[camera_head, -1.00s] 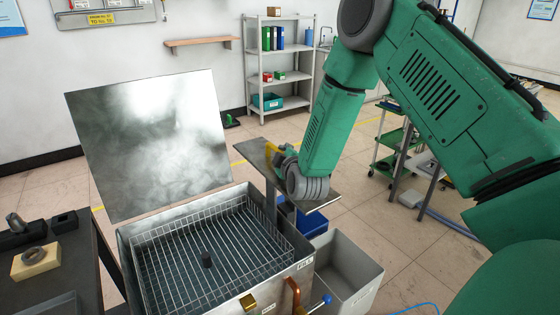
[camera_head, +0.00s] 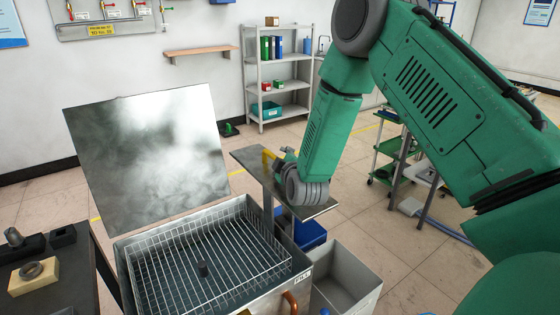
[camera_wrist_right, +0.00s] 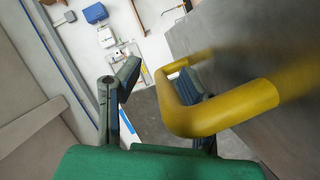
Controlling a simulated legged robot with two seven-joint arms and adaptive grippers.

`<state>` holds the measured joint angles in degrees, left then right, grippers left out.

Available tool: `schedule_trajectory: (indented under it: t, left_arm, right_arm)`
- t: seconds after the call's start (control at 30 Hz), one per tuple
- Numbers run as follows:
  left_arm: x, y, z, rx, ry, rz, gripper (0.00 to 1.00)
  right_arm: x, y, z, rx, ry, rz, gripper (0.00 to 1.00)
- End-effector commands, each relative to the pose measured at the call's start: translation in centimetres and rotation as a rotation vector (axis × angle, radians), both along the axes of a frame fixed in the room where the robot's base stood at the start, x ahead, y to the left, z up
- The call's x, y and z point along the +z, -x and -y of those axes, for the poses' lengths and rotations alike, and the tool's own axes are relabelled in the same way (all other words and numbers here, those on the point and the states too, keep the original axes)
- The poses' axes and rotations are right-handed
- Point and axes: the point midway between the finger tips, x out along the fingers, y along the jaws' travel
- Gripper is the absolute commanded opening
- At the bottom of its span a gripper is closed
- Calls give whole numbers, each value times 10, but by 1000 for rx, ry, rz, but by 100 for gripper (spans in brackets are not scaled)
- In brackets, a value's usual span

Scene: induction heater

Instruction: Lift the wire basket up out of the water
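The wire basket (camera_head: 213,270) sits in the open metal tank (camera_head: 126,245), its top rim about level with the tank's rim. The water surface is not clear. My right gripper (camera_head: 279,160) is beside the tank at a yellow handle (camera_head: 267,158), partly hidden by my arm. In the right wrist view the yellow handle (camera_wrist_right: 190,112) passes across the space between the open fingers (camera_wrist_right: 160,88), in front of the right finger. The left finger is apart from it. My left gripper is not in view.
A raised metal lid (camera_head: 150,150) stands behind the tank. A flat grey plate (camera_head: 316,208) on a post is close under my right wrist. A grey bin (camera_head: 345,275) stands right of the tank. A dark table (camera_head: 70,270) is at left.

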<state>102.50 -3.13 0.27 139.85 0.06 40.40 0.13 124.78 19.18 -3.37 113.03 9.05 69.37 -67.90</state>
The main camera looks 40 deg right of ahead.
Motion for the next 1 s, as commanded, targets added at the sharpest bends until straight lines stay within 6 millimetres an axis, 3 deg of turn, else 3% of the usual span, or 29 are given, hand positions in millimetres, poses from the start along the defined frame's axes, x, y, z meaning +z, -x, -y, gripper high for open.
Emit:
schedule_trajectory:
  t: [0.17,0.5,0.7,1.0]
  left_arm:
    - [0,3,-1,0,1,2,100]
    - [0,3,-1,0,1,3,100]
    - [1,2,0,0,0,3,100]
    - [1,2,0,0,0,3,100]
  right_arm:
    - [1,8,-7,4,1,-4,34]
    - [15,70,-32,3,0,-5,34]
    - [21,96,-42,-1,-1,-3,34]
    - [23,106,-45,-2,-2,0,34]
